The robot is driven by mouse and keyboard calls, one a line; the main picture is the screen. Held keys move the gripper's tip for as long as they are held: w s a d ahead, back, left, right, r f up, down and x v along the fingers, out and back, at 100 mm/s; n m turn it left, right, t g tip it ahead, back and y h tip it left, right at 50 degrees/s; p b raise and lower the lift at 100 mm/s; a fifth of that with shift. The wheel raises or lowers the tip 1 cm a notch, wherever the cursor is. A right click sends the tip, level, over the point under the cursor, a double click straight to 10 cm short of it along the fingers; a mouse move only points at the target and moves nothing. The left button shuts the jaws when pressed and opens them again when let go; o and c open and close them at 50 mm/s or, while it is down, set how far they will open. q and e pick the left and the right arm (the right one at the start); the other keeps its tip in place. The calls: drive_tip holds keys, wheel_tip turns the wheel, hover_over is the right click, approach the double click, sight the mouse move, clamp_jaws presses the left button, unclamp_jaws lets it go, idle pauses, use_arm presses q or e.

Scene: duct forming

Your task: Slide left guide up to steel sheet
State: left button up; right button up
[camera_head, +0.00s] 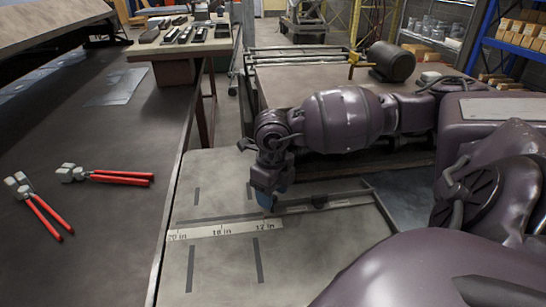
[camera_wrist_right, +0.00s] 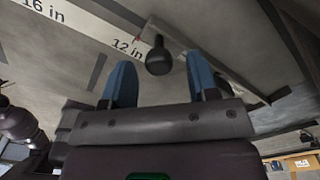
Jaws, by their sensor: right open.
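My right gripper (camera_head: 268,207) points down at the left end of a guide bar (camera_head: 345,201), close to the 12 in mark. In the right wrist view the gripper (camera_wrist_right: 158,75) is open. Its two blue fingers stand on either side of a black knob (camera_wrist_right: 158,58) near the bar's end, with gaps showing. The bar also shows in the right wrist view (camera_wrist_right: 225,75), running off to the right. A flat grey sheet (camera_head: 405,207), which looks like the steel sheet, lies right of the bar, partly hidden by my arm. My left gripper is not in view.
A ruler strip (camera_head: 225,231) and dark slots mark the work surface (camera_head: 215,265). The dark table (camera_head: 90,140) on the left holds two red-handled pliers (camera_head: 120,179) (camera_head: 40,208) and a thin sheet (camera_head: 118,87). The surface left of the gripper is clear.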

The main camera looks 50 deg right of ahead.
wheel_tip(320, 180, up, 10)
drive_tip(key=shift+p, duration=0.35)
idle(0.5)
